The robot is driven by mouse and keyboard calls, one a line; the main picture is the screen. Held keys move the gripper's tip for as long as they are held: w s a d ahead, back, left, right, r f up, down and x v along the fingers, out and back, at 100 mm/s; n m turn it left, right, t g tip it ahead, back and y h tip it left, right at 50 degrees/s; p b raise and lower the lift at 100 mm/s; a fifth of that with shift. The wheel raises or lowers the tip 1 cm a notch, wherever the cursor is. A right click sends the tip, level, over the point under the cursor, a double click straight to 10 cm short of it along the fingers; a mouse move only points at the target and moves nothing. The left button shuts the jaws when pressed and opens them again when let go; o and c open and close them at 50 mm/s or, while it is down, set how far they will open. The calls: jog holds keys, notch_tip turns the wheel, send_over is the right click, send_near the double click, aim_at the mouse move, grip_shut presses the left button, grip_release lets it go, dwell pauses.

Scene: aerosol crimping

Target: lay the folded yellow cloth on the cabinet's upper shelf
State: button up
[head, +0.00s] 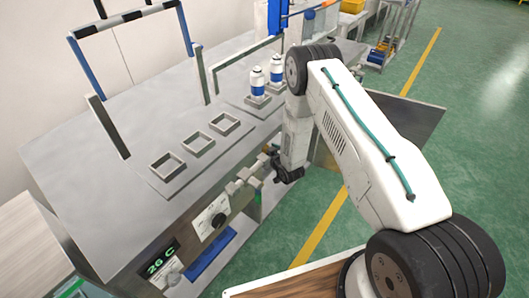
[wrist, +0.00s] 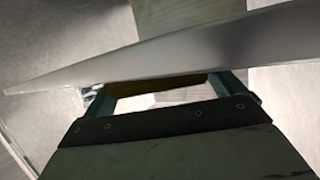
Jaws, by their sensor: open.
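My gripper (head: 270,160) is at the front edge of the steel bench, low beside the row of pale blocks. In the wrist view its two teal fingers stand wide apart, and the gripper (wrist: 162,90) is open. A dark yellow-brown strip, perhaps the folded yellow cloth (wrist: 155,84), shows between the fingertips, partly hidden by the gripper body and a pale board. I cannot tell whether it touches the fingers. The pale board (wrist: 190,48) crosses just beyond the fingertips; I cannot tell whether it is a cabinet shelf. The cabinet's upper shelf is not clearly visible in the head view.
The steel bench (head: 75,145) carries several square holders (head: 197,144) and white-and-blue cans (head: 257,82). A dark panel (head: 412,118) stands behind my arm. A yellow bin (head: 352,6) is at the back. Green floor (head: 470,150) on the right is clear.

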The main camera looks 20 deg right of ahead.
jog(key=v, duration=1.2)
jog(key=shift+r, duration=0.15)
